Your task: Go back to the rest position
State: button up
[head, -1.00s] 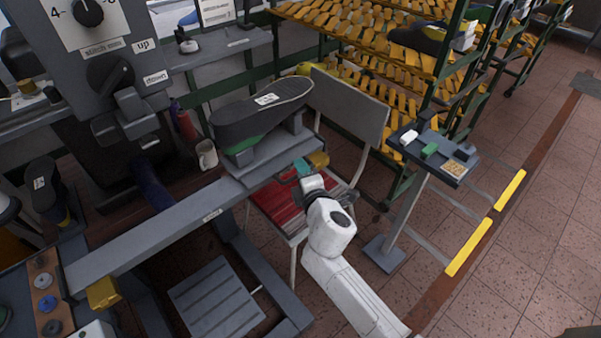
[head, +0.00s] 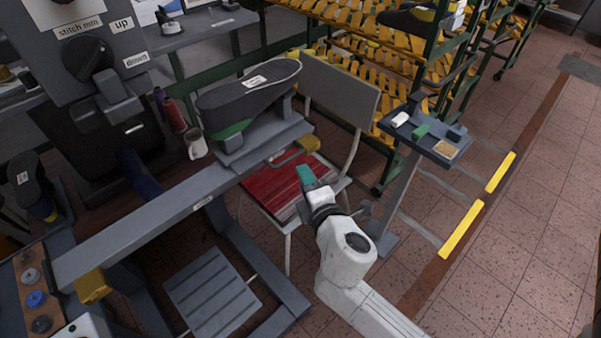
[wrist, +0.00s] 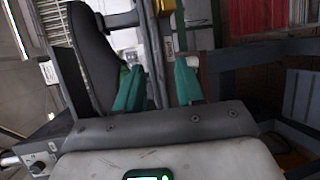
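My white arm reaches up from the lower right in the head view. A dark shoe on a last (head: 250,92) sits sole up on the beam's support, behind and left of my gripper, apart from it.
The chair (head: 342,98) stands close behind my gripper. A small grey stand (head: 406,122) with several little items is to the right. A rack (head: 350,45) of yellow slats fills the back. Floor (head: 525,235) at the right is open, with yellow strips (head: 462,230).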

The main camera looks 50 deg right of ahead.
jog(key=shift+s+a+r, duration=0.1)
jog(key=shift+s+a, duration=0.05)
jog(key=shift+s, duration=0.1)
dwell(0.4)
jog(key=s+f+m+g+y, duration=0.2)
jog(key=s+f+m+g, duration=0.55)
jog(key=s+m, duration=0.2)
jog(key=s+a+f+m+g+y, duration=0.3)
jog(key=s+a+f+g+y, duration=0.2)
jog(key=s+a, duration=0.3)
jog(key=shift+a+f+y, duration=0.2)
jog(key=shift+a+y, duration=0.35)
jog(key=shift+y, duration=0.05)
